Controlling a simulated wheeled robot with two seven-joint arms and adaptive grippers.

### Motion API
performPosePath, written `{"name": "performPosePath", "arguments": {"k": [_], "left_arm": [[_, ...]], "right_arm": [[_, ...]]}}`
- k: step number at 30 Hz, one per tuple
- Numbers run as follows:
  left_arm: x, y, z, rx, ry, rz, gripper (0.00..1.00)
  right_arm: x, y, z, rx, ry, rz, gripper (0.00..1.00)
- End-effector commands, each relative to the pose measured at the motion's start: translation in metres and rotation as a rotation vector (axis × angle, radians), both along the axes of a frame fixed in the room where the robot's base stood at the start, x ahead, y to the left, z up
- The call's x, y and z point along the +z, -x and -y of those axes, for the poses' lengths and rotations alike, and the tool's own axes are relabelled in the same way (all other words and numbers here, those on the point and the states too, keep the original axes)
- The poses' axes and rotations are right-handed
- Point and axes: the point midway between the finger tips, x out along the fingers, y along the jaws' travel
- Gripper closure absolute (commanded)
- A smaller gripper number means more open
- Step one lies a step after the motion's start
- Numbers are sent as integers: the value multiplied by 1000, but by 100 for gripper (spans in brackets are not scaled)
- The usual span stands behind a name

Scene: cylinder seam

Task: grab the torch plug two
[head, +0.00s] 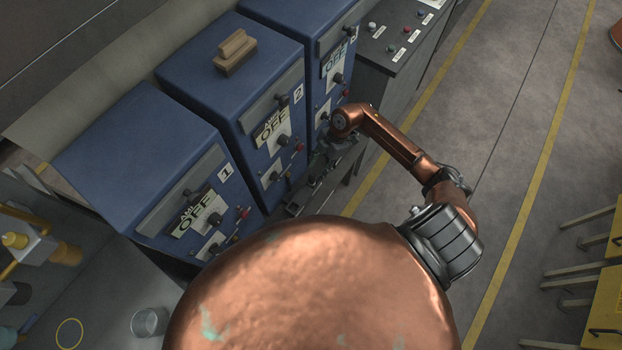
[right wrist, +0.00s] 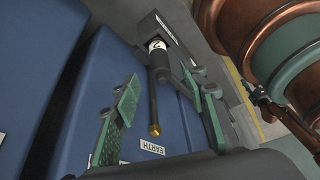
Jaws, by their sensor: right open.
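Torch plug two shows in the right wrist view as a dark cylinder with a white band marked 2 (right wrist: 157,50). A thin dark rod with a brass tip (right wrist: 154,129) runs down from it. My right gripper (right wrist: 160,80) is open, with one green-padded finger on each side of the rod in the picture. I see no contact between fingers and plug. In the head view my right gripper (head: 322,162) is low in front of the blue cabinets, and the plug cannot be made out there. My left gripper is not in view.
Blue cabinets marked 1 (head: 150,160), 2 (head: 200,70) and 3 (head: 310,22) stand in a row, with knobs on their fronts. A wooden block (head: 235,52) lies on cabinet 2. A grey control desk (head: 395,60) stands beyond.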

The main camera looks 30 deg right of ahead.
Motion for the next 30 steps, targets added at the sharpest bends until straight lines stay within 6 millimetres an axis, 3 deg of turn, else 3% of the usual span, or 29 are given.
{"name": "performPosePath", "arguments": {"k": [3,6,12,20,30], "left_arm": [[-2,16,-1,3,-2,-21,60],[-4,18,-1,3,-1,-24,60],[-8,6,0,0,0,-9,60],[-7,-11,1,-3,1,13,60],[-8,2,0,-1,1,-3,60]], "right_arm": [[-7,-1,-5,1,-2,1,60],[-19,1,-11,0,-4,0,60],[-45,2,-20,-1,-2,1,60],[-48,3,-21,-3,0,2,60],[-48,3,-21,-3,0,2,83]]}}
